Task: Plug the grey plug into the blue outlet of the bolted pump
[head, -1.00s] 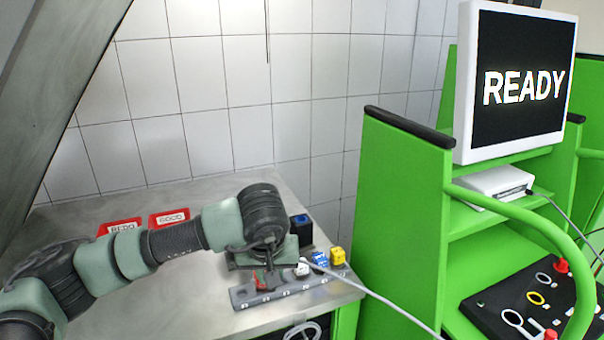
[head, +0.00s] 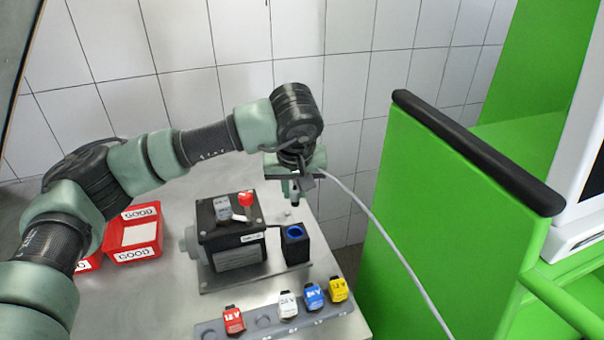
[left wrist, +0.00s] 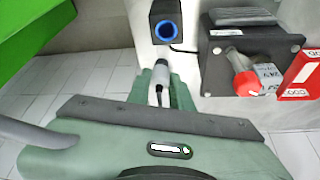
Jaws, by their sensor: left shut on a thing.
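My left gripper (head: 293,180) is shut on the grey plug (head: 295,198) and holds it in the air, pointing down. In the left wrist view the grey plug (left wrist: 161,74) sticks out past the gripper toward the blue outlet (left wrist: 166,30), with a gap between them. In the head view the blue outlet (head: 294,232) is a blue ring atop a black block on the pump's right side. The plug is above and behind it. The dark pump (head: 232,240) stands on a metal plate and also shows in the left wrist view (left wrist: 225,75). My right gripper is out of view.
A grey rack (head: 208,330) in front holds red, white, blue and yellow plugs, with one empty slot. Red GOOD tray (head: 135,254) lies left. A green cabinet panel (head: 430,200) rises at right. A pale cable (head: 378,222) trails from my gripper across it.

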